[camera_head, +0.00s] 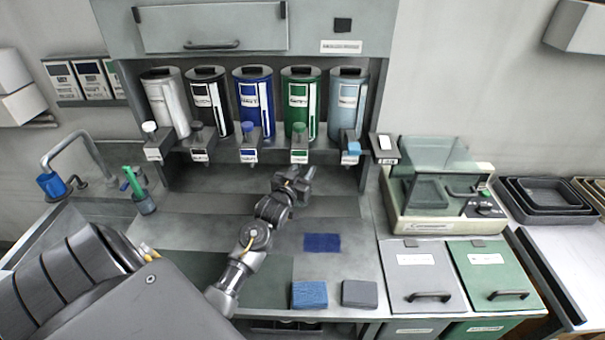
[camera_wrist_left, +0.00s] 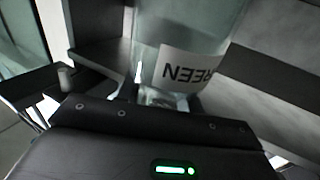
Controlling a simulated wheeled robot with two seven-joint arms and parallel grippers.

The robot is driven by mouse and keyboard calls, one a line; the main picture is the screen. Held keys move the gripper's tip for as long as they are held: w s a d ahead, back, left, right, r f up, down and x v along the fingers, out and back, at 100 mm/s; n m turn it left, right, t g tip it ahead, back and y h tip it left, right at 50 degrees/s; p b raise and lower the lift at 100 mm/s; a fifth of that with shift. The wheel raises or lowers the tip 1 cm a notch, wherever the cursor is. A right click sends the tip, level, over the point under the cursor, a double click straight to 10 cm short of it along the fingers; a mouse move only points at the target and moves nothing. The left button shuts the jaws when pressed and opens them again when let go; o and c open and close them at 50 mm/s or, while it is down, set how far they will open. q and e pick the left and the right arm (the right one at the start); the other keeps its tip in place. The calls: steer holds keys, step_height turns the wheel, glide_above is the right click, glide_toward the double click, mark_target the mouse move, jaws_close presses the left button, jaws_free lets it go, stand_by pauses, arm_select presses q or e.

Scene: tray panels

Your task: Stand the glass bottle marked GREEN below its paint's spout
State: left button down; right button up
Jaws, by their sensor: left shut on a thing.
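The glass bottle marked GREEN (camera_wrist_left: 188,32) fills the upper middle of the left wrist view, its white label upside down there. My left gripper (camera_head: 300,176) is shut on it; the jaws also show in the left wrist view (camera_wrist_left: 158,98). In the head view I cannot make out the bottle, which the gripper and wrist seem to hide. The green paint canister (camera_head: 291,118) stands on the rack, with its green-topped spout (camera_head: 299,143) at the front. The gripper is just below this spout in the picture; the exact depth between them is unclear. My right gripper is not in view.
White, black, blue and light-blue canisters (camera_head: 348,98) share the rack. A blue mat (camera_head: 322,242), a blue sponge (camera_head: 309,294) and a grey block (camera_head: 359,294) lie on the counter. A lidded machine (camera_head: 432,215) stands right; a sink tap (camera_head: 75,140) is left.

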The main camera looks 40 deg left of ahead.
arm_select(q)
steer(key=shift+f, duration=0.8)
steer(key=shift+f, duration=0.2)
steer(key=c, duration=0.9)
jaws_free()
steer(key=shift+r, duration=0.1)
